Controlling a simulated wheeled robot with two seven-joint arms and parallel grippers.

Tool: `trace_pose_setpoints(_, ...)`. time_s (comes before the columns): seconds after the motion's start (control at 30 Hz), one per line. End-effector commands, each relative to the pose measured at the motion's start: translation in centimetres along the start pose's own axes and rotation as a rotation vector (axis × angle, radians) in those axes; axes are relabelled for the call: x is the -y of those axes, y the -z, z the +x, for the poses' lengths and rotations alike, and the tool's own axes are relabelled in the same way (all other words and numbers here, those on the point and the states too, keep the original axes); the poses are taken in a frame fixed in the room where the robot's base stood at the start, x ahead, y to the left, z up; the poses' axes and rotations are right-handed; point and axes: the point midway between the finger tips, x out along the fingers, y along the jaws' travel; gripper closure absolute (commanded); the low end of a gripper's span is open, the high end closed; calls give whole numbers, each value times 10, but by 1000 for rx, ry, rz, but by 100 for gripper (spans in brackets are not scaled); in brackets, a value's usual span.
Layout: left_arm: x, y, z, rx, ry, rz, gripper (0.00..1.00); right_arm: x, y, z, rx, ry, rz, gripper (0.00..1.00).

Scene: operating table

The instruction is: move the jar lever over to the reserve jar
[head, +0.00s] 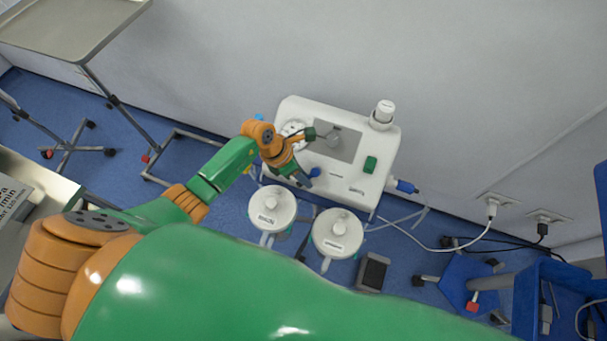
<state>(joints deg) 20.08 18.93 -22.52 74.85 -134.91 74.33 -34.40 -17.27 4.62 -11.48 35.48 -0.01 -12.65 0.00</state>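A white suction unit (372,150) stands against the wall. Two white lidded jars are at its front, a left jar (272,208) and a right jar (337,233). I cannot tell which one is the reserve jar. My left gripper (304,177) reaches down at the unit's front left, above and behind the left jar. A small blue piece (315,172) at its fingertips may be the jar lever; the gripper partly hides it, and I cannot tell whether they touch. The finger gap is too small to make out. My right gripper is out of view.
A green button (370,165) and a white capped bottle (382,113) are on the unit. A black pedal (372,272) lies on the blue floor. Cables run right to wall sockets (493,207). A blue cart (560,290) is at lower right, a metal tray stand (70,25) at upper left.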

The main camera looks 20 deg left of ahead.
Motion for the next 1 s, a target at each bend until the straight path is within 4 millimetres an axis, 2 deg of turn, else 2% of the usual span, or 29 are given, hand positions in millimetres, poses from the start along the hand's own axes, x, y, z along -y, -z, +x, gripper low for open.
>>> trace_pose_setpoints(0.07, 0, 0, 0, 0, 0, -1, 69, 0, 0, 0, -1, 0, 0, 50)
trace_pose_setpoints(0.17, 0, 0, 0, 0, 0, -1, 96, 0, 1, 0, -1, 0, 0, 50)
trace_pose_setpoints(0.2, 0, 0, 0, 0, 0, -1, 100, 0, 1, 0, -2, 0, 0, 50)
trace_pose_setpoints(0.63, 1, 2, 1, 29, 6, -48, 100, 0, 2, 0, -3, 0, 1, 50)
trace_pose_setpoints(1.0, 10, 2, 6, 188, 34, -287, 100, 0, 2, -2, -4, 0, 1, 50)
